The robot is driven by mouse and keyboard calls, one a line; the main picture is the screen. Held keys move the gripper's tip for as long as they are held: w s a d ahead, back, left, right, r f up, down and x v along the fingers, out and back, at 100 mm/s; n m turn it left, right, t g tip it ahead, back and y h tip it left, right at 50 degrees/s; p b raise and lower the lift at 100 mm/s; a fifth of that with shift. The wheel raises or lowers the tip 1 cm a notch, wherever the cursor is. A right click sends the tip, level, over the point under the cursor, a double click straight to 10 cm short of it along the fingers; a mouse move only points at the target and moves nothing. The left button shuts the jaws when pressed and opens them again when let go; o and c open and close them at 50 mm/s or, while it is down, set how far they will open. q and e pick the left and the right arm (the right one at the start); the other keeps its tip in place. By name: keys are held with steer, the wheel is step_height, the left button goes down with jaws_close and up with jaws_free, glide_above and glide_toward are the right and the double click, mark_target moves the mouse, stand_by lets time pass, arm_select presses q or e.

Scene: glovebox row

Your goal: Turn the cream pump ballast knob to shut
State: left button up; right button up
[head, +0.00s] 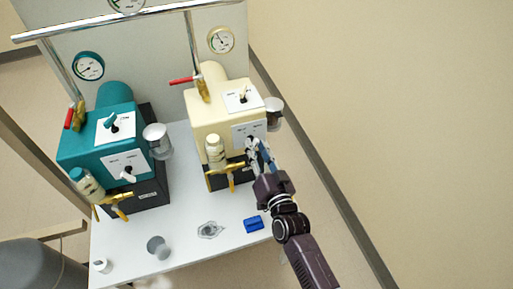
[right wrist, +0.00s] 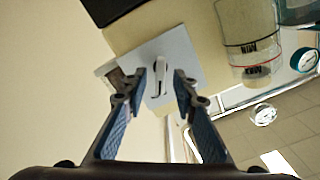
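The cream pump (head: 215,102) stands at the right of the white table. Its upper plate (head: 231,102) carries a small dark-based knob (head: 243,96). Its lower front plate (head: 240,130) is partly behind my right gripper (head: 259,151). In the right wrist view a pale lever knob (right wrist: 160,72) on a white plate (right wrist: 186,56) shows between the fingertips of my right gripper (right wrist: 160,80). The fingers are open, one on each side of the knob, with gaps visible. Contact is not visible. The plate lettering is too small to read. My left gripper is not in view.
The teal pump (head: 82,145) stands left, with its own plates and knobs. A cream-capped bottle (head: 215,146) and yellow valve (head: 231,169) sit close left of my gripper. A blue block (head: 253,223) and grey cup (head: 158,246) lie on the table (head: 185,225).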

jaws_close()
steer(key=shift+r+n+p, duration=0.1)
steer(key=shift+n+p, duration=0.65)
steer(key=shift+n, duration=0.55)
steer(key=shift+a+n+p, duration=0.15)
steer(key=shift+n+p, duration=0.35)
steer(key=shift+n, duration=1)
jaws_free()
steer(key=shift+s, duration=0.1)
steer(key=v, duration=1.2)
